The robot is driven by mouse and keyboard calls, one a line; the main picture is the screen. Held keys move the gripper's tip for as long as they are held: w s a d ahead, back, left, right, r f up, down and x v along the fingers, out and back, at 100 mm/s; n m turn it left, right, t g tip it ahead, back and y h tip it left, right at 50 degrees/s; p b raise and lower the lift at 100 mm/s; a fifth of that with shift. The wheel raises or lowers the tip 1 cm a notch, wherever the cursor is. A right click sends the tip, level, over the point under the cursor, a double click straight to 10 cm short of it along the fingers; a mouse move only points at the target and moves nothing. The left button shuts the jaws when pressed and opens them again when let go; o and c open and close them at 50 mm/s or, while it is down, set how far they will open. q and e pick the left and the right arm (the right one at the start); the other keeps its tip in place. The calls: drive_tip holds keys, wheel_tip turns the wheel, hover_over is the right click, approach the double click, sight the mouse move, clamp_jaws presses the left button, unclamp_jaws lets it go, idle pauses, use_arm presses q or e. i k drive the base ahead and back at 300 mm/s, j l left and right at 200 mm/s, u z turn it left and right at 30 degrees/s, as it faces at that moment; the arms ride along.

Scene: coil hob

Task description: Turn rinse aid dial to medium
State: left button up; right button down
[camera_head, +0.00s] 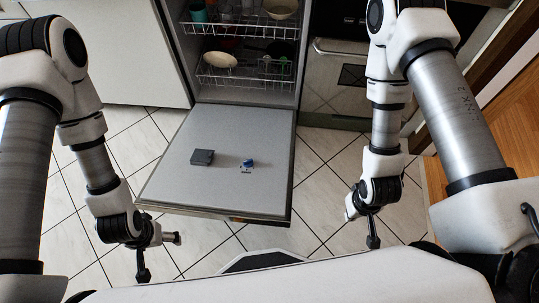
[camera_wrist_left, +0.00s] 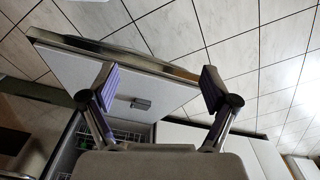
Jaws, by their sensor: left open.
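The rinse aid dial (camera_head: 248,163) is a small blue knob on the inner face of the lowered dishwasher door (camera_head: 215,125). A small pale marking shows just below it; its setting is too small to read. The door also shows in the left wrist view (camera_wrist_left: 85,70), where I cannot make out the dial. My left gripper (camera_head: 160,257) is open and empty, beyond the door's near left corner. Its two spread fingers show in the left wrist view (camera_wrist_left: 155,88). My right gripper (camera_head: 362,228) looks open and empty, right of the door and apart from it.
A dark grey square block (camera_head: 202,157) is on the door left of the dial. The lower rack (camera_head: 245,78) and upper rack (camera_head: 240,25) hold dishes behind it. An oven (camera_head: 345,80) stands to the right. Tiled floor (camera_head: 318,160) is clear beside the door.

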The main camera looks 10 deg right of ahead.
sight(248, 163)
drive_tip(key=j+z, duration=0.2)
drive_tip(key=z, duration=0.2)
drive_tip(key=j+z, duration=0.2)
drive_tip(key=z, duration=0.15)
drive_tip(key=k+j+z, duration=0.1)
drive_tip(key=z, duration=0.3)
drive_tip(key=k+j+z, duration=0.1)
drive_tip(key=j+z, duration=0.3)
drive_tip(key=l, duration=0.1)
